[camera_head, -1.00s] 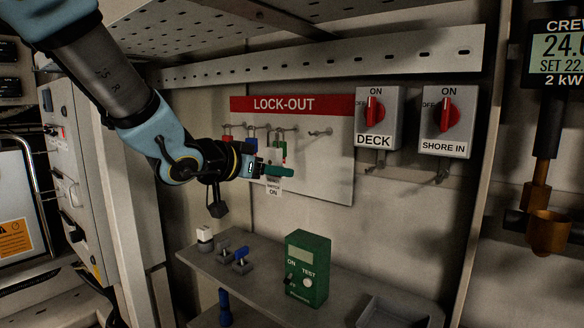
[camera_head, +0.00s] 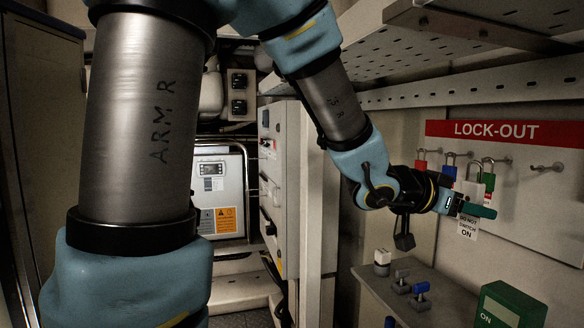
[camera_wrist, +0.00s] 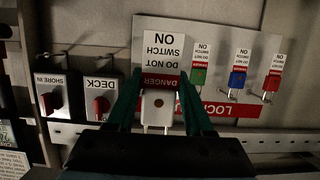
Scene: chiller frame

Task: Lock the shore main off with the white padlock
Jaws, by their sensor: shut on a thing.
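My gripper (camera_head: 478,209) has green fingers shut on the white padlock (camera_wrist: 157,106), in front of the lock-out board. In the wrist view my gripper (camera_wrist: 157,92) has a finger on each side of the padlock's body, and its shackle shows, pointing down in that inverted picture. A "DANGER DO NOT SWITCH ON" tag (camera_wrist: 163,50) hangs from it. In the head view the white padlock (camera_head: 467,191) is partly hidden by my gripper. The SHORE IN switch (camera_wrist: 50,101), with a red knob, is at the wrist view's left; its setting is hard to tell. The head view does not show it.
The lock-out board (camera_head: 525,205) holds red (camera_head: 421,166), blue (camera_head: 450,171) and green (camera_head: 487,181) padlocks; its right hook (camera_head: 546,168) is bare. The DECK switch (camera_wrist: 100,98) is beside SHORE IN. A shelf (camera_head: 440,300) below holds a green tester (camera_head: 510,305) and small clamp-like devices.

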